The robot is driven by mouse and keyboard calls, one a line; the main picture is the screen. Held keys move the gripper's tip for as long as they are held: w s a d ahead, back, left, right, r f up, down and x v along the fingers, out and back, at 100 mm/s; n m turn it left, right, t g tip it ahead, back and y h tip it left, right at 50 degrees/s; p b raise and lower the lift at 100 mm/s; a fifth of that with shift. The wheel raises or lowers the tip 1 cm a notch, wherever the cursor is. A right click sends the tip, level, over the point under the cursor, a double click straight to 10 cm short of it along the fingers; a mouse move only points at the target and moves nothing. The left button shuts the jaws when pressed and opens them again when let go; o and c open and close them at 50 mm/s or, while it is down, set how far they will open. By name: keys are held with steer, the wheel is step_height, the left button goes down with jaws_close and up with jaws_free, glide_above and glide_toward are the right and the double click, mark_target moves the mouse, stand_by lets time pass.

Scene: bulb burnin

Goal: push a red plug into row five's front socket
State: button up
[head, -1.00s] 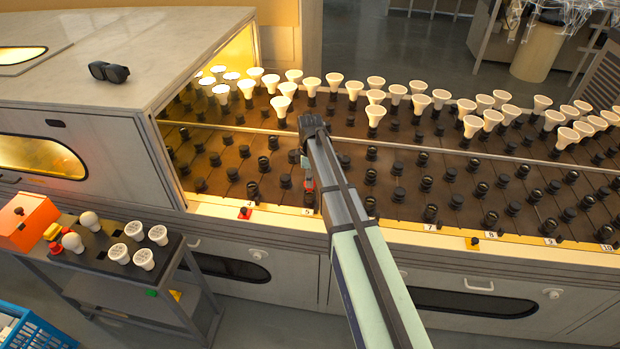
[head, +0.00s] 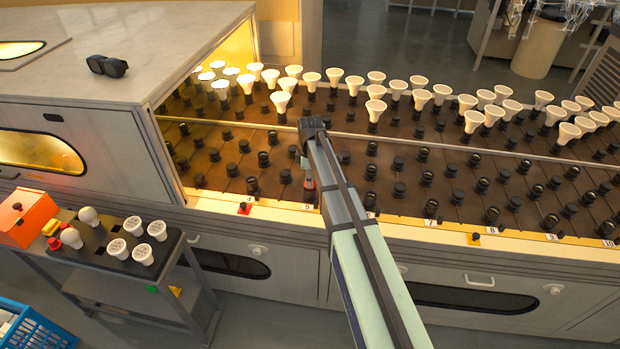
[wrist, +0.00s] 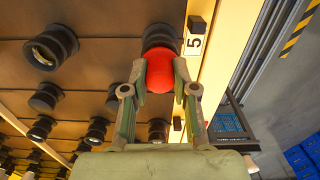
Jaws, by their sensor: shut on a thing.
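My gripper (wrist: 160,85) is shut on a red plug (wrist: 162,72), seen as a rounded red body between the fingertips. In the head view a little of the red plug (head: 309,184) shows under the end of my arm, beside the belt's front edge. In the wrist view a black ribbed socket (wrist: 160,36) lies directly beyond the plug, beside the white label marked 5 (wrist: 194,45). The plug overlaps the socket in the picture; I cannot tell whether it is seated in it. My arm hides part of this area in the head view.
Rows of black sockets, many with white bulbs (head: 441,93), cover the belt around my gripper. A yellow rail (head: 277,213) edges it, with a red piece (head: 245,208) by label 4. A trolley with bulbs (head: 132,225) and an orange box (head: 27,215) stands front left.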

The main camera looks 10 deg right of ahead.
steer(key=shift+f, duration=0.5)
steer(key=o, duration=1.1)
step_height(320, 180, up, 12)
steer(key=shift+r, duration=0.1)
